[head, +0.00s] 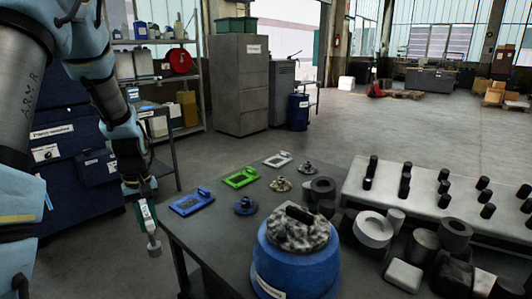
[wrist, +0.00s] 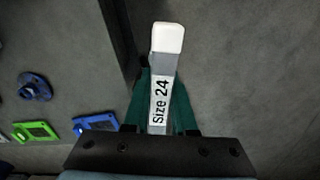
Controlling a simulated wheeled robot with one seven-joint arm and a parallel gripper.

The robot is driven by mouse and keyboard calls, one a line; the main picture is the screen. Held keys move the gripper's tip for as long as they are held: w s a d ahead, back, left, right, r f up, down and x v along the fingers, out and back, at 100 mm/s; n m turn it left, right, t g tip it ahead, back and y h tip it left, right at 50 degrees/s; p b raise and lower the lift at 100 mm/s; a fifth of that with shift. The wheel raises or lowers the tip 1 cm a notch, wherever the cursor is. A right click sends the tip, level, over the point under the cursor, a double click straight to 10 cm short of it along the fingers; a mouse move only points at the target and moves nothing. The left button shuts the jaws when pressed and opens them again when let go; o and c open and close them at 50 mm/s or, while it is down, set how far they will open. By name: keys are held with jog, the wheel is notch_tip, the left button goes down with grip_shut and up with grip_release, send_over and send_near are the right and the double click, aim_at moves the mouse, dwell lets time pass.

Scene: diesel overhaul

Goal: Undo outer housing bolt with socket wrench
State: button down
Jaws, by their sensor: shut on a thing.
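My gripper (head: 147,212) hangs beside the left edge of the grey table in the head view. It is shut on a socket wrench (head: 153,243), whose grey end points down toward the floor. In the wrist view my gripper's teal fingers (wrist: 160,85) close on both sides of the wrench (wrist: 167,42), which has a pale end and a "Size 24" label. A blue round housing (head: 295,268) with a mottled grey top and a dark bar stands at the table's near edge, right of my gripper and apart from it. I cannot make out the outer housing bolt.
Blue (head: 192,203), green (head: 241,178) and white (head: 278,160) plates lie on the table (head: 215,238) beside small flanged parts. Dark rings and cylinders crowd the right. A pale bench (head: 375,195) holds several dark pegs. Open floor lies left of the table.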

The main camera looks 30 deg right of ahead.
jog(key=s+d+r+p, duration=0.1)
jog(key=s+d+r, duration=0.35)
jog(key=d, duration=0.35)
jog(key=s+d+r+p, duration=0.1)
jog(key=s+d+r, duration=0.35)
jog(key=d, duration=0.35)
jog(key=s+d+r+p, duration=0.2)
jog(key=s+d+r, duration=0.9)
jog(key=s, duration=0.4)
notch_tip(320, 180, down, 7)
jog(key=m, duration=3.3)
jog(key=shift+w+f+p, duration=0.15)
jog(key=shift+w+p, duration=0.05)
jog(key=shift+p, duration=0.25)
